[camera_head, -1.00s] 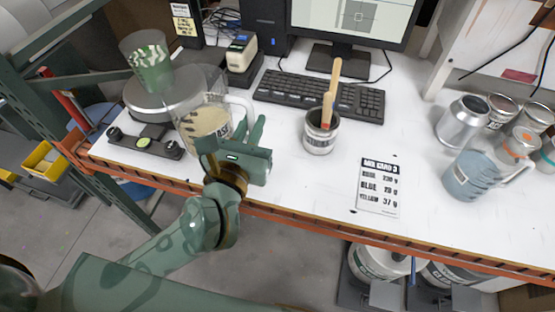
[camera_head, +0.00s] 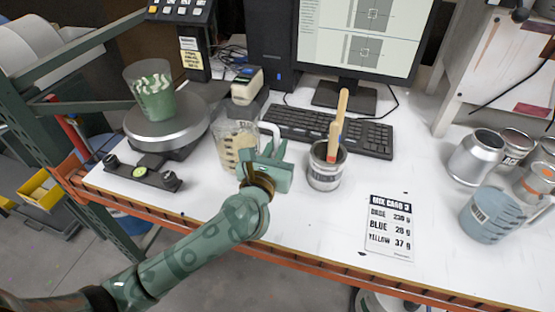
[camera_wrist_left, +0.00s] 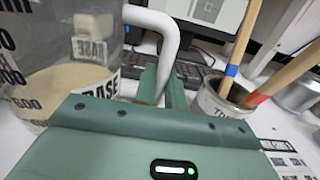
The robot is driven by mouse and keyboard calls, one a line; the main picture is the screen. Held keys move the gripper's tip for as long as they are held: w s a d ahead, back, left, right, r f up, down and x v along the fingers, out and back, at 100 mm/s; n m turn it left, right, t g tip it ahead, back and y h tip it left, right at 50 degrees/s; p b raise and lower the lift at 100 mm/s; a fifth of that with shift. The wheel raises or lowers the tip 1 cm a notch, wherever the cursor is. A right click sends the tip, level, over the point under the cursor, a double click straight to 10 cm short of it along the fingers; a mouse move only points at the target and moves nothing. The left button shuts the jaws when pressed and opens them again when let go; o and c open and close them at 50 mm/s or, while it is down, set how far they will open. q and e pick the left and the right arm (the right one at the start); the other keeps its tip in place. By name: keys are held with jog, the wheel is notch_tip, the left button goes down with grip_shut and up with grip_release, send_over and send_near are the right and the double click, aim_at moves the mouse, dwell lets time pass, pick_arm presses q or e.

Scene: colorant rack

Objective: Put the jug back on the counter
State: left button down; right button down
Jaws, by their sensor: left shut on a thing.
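The clear jug (camera_head: 232,142) with beige liquid and a BASE label looks upright, over the counter (camera_head: 290,215) between the scale and a can. Its base is partly hidden by my gripper, and I cannot tell whether it touches the counter. My left gripper (camera_head: 265,158) is shut on the jug's handle (camera_head: 271,130). In the left wrist view, the jug (camera_wrist_left: 65,85) is at left and the white handle (camera_wrist_left: 165,35) runs down between the fingers (camera_wrist_left: 163,85). My right gripper is not in view.
A can with stir sticks (camera_head: 326,172) stands close right of my gripper. A scale (camera_head: 175,133) with a green-streaked cup (camera_head: 152,95) is at left. A keyboard (camera_head: 325,130) lies behind.

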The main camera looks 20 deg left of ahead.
pick_arm(q)
jog(key=f, duration=0.1)
jog(key=f+b, duration=0.1)
jog(key=f, duration=0.1)
jog(key=shift+w+f+b, duration=0.25)
jog(key=shift+f+b, duration=0.05)
jog(key=shift+f, duration=0.1)
jog(key=shift+r, duration=0.1)
jog(key=c, duration=1.5)
grip_release()
jog(key=shift+o, duration=0.2)
jog(key=shift+s, duration=0.3)
jog(key=s, duration=0.5)
jog(key=s+p, duration=0.1)
jog(key=s, duration=0.5)
jog(key=shift+s+a, duration=0.2)
jog(key=shift+s, duration=0.05)
